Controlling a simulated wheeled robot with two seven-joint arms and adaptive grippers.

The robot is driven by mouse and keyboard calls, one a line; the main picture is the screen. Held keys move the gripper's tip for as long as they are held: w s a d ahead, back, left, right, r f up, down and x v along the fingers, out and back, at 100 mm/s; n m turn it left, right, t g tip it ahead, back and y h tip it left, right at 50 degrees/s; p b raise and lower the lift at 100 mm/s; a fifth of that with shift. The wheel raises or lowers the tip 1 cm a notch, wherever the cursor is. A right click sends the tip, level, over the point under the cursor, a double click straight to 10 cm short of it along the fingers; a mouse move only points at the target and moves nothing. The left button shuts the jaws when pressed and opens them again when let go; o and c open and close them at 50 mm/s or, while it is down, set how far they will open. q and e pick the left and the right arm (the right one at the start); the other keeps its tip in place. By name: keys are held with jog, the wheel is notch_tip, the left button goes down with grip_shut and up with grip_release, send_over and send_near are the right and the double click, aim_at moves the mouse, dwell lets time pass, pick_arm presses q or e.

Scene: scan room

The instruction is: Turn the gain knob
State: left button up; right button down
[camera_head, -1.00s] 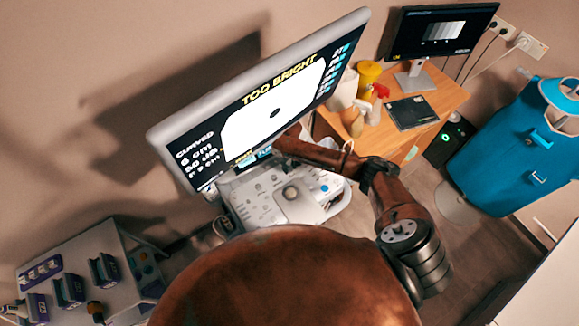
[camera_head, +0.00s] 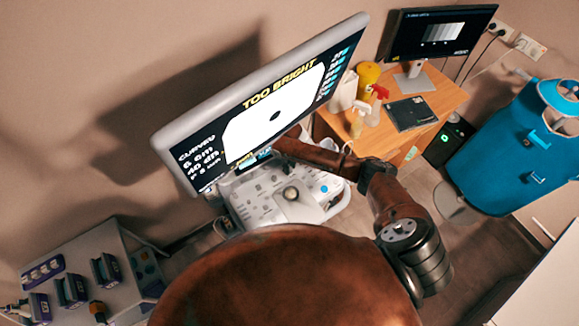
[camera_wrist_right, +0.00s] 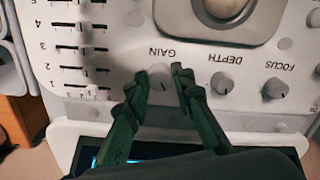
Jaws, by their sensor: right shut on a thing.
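The monitor (camera_head: 268,122) reads TOO BRIGHT, with a line that looks like 40 dB. The console (camera_head: 265,198) stands below it. My left gripper is not in view.
The depth knob (camera_wrist_right: 222,84) and focus knob (camera_wrist_right: 275,88) sit right of the gain knob; slider tracks (camera_wrist_right: 85,50) are at left. A trackball (camera_wrist_right: 222,8) is above. A wooden desk (camera_head: 440,96) with bottles and a second monitor (camera_head: 440,32) stands at the back right.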

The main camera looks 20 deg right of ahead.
jog(key=shift+n, duration=1.2)
jog(key=c, duration=1.7)
grip_release()
jog(key=shift+o, duration=0.2)
jog(key=shift+r, duration=0.1)
notch_tip(320, 180, up, 7)
jog(key=shift+r, duration=0.15)
